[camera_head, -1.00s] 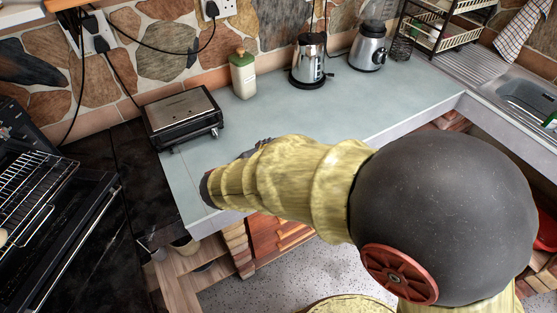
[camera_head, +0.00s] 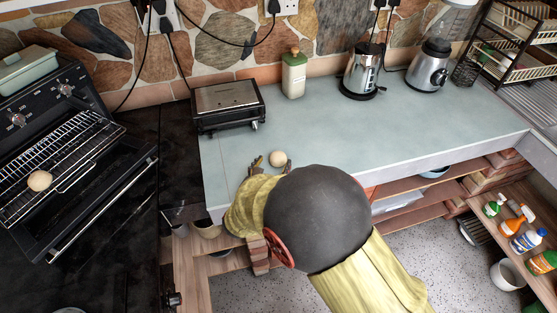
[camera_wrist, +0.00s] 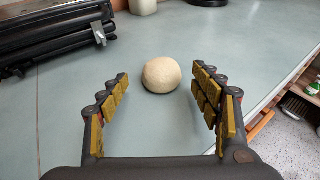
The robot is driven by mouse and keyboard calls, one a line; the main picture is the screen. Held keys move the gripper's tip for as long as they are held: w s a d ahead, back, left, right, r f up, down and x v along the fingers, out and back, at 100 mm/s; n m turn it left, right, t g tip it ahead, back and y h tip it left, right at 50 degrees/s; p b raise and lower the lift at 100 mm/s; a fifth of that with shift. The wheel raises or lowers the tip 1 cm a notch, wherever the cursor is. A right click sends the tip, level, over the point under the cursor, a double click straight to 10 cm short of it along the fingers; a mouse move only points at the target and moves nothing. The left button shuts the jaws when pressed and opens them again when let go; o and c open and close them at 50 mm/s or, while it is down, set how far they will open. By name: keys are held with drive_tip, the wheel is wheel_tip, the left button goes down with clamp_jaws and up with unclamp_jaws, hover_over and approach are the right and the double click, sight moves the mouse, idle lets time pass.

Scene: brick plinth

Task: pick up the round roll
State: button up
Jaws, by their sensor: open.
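A round pale roll (camera_head: 278,158) sits on the grey-blue counter, in front of the toaster-like appliance. In the wrist view the roll (camera_wrist: 161,75) lies just past my fingertips, centred between them. My gripper (camera_wrist: 161,88) is open and empty, its yellow-padded fingers spread to either side. In the head view my gripper (camera_head: 262,162) is partly hidden behind my arm, with fingertips close to the roll. A second round roll (camera_head: 40,180) rests on the rack of the open oven at the left.
A black and silver toaster appliance (camera_head: 228,106) stands behind left on the counter (camera_head: 340,135).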

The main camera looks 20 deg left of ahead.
sight(278, 158)
drive_tip(key=x, duration=0.3)
drive_tip(key=shift+b, duration=0.3)
drive_tip(key=shift+s, duration=0.1)
drive_tip(key=c, duration=0.7)
drive_tip(key=shift+r, duration=0.15)
drive_tip(key=shift+c, duration=0.7)
